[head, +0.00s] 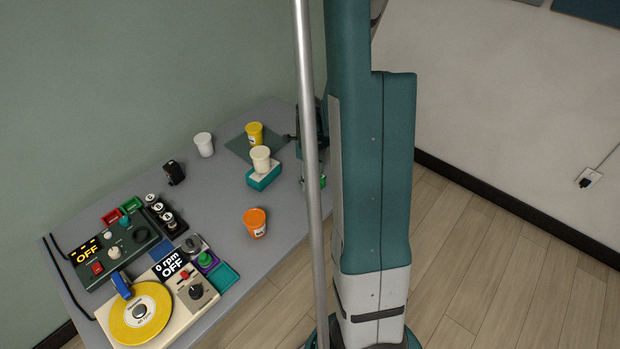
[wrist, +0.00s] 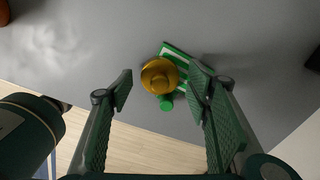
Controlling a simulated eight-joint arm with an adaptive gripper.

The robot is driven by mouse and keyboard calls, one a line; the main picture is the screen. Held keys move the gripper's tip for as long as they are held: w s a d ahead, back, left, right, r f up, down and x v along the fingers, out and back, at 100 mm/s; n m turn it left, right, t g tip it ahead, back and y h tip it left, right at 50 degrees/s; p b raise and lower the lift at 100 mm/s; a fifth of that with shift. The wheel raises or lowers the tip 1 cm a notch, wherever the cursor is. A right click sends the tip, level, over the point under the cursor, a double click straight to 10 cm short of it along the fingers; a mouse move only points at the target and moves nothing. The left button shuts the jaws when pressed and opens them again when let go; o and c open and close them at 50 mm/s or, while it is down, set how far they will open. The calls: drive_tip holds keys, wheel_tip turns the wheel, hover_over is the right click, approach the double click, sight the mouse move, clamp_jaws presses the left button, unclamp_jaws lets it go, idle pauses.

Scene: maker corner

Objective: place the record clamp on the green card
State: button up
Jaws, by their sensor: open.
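In the wrist view a round gold piece (wrist: 158,76), which looks like the record clamp, is over a green-and-white striped card (wrist: 178,52). It covers part of the card; I cannot tell exactly how it rests there. A small green disc (wrist: 166,103) shows beside it. My gripper (wrist: 162,84) is open, with one finger on each side of the gold piece and a gap at the left finger. In the head view my own column and a pole hide most of the gripper; a bit of green (head: 321,182) shows beside the pole.
The grey table (head: 215,180) holds a yellow cup (head: 255,133) on a dark green mat (head: 238,148), a cream cup (head: 261,158) on a teal-and-white block (head: 263,178), an orange cup (head: 255,222) and a white cup (head: 204,144). A turntable (head: 112,333) and control box (head: 85,272) fill the near left.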

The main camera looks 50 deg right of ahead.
wheel_tip(320, 180, up, 12)
drive_tip(key=p, duration=0.2)
drive_tip(key=shift+f, duration=0.2)
idle(0.8)
drive_tip(key=w+a+r+n+t+h, duration=0.1)
drive_tip(key=a+r+n+t, duration=0.1)
drive_tip(key=a+r+n, duration=0.75)
drive_tip(key=a+r+n+t, duration=0.1)
drive_tip(key=a+r+n, duration=0.45)
drive_tip(key=a, duration=0.65)
drive_tip(key=s+a+r+n+t, duration=0.2)
drive_tip(key=s+a+n, duration=0.2)
drive_tip(key=a+n, duration=0.4)
drive_tip(key=s+a+r+n+t+y, duration=0.1)
drive_tip(key=s+a+r+n+t, duration=0.1)
drive_tip(key=a+n, duration=0.6)
drive_tip(key=shift+s+a+r, duration=0.5)
drive_tip(key=shift+s+a, duration=0.65)
drive_tip(key=shift+a, duration=0.15)
